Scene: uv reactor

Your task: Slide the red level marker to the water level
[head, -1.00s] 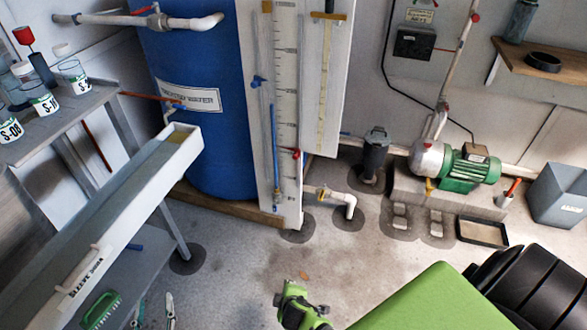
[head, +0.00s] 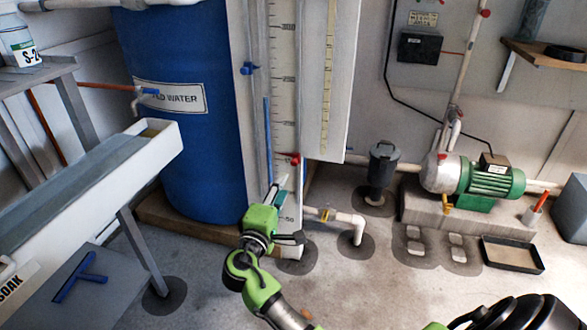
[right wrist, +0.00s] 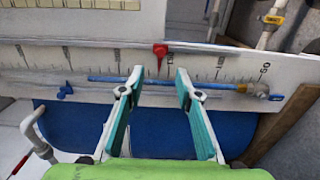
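The red level marker (head: 295,159) sits low on the right edge of the white ruled gauge board (head: 285,60). In the right wrist view the red marker (right wrist: 160,52) shows beyond my fingertips, in line with the space between them. The blue water column (head: 267,135) stands in the sight tube left of the scale. Its top is well above the marker. The column lies crosswise in the right wrist view (right wrist: 165,82). My right gripper (right wrist: 160,72) is open and empty, with teal-padded fingers. In the head view my right gripper (head: 284,200) is below the marker. My left gripper is not in view.
The blue tank (head: 190,130) stands behind the board. A white trough (head: 90,180) juts in at left. The green pump (head: 490,182) is at right.

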